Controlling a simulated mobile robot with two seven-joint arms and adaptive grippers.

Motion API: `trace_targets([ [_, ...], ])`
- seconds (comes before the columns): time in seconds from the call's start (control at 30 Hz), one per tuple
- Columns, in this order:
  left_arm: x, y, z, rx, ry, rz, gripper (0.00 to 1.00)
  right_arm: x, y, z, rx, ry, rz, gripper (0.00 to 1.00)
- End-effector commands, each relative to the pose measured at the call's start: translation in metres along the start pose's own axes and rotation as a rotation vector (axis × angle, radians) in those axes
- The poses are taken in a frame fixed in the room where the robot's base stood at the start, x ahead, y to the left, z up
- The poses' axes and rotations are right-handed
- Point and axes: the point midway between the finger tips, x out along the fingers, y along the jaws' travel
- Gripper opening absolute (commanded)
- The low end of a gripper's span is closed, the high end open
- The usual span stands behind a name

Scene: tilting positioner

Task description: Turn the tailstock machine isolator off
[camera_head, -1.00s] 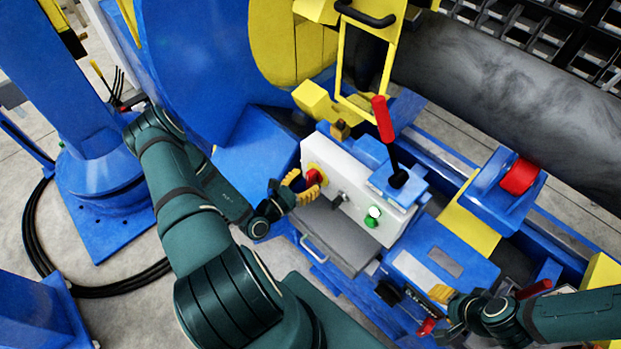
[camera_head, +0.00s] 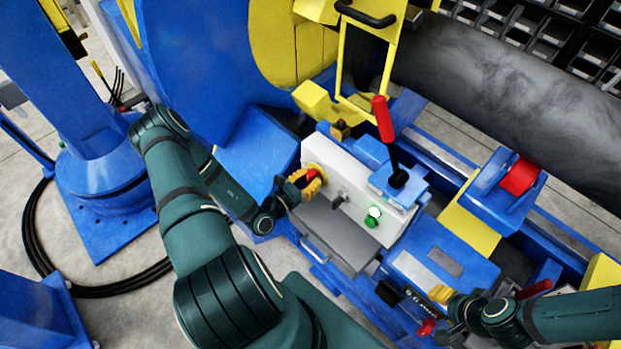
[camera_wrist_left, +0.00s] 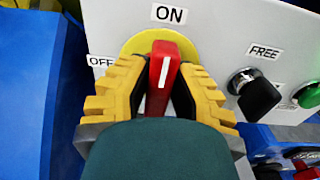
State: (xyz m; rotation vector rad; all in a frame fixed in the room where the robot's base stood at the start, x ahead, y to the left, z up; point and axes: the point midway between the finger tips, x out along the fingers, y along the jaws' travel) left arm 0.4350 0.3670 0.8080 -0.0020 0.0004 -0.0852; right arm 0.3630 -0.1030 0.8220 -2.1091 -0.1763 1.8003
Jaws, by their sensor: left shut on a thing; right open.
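The machine isolator is a red handle (camera_wrist_left: 164,75) on a yellow round plate (camera_wrist_left: 148,41), set in the white control panel (camera_head: 325,180). In the left wrist view its white line points up, slightly right, near the ON label (camera_wrist_left: 169,14); the OFF label (camera_wrist_left: 102,61) is at the left. My left gripper (camera_head: 311,180) has its yellow fingers (camera_wrist_left: 160,88) shut on the red handle, one finger on each side. My right gripper (camera_head: 436,308) is open at the lower right, by the blue carriage; a small red part (camera_head: 427,327) is beside it.
Right of the isolator are a black selector (camera_wrist_left: 255,92) marked FREE and a green button (camera_head: 373,212). A red-handled lever (camera_head: 384,120) stands above the panel. A grey tray surface (camera_head: 338,236) with a handle lies below.

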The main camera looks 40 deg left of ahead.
Motion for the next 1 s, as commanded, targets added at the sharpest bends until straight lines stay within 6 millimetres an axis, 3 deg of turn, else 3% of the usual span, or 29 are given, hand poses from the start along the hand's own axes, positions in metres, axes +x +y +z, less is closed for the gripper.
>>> trace_targets([
  [0.37, 0.001, 0.001, 0.002, -0.129, -0.002, 0.001, 0.00, -0.005, -0.002, -0.003, 0.001, 0.005, 0.000, 0.47],
  [1.0, 0.001, 0.005, 0.000, -0.715, -0.004, -0.001, 0.00, -0.020, -0.007, -0.005, 0.002, 0.007, -0.002, 0.47],
])
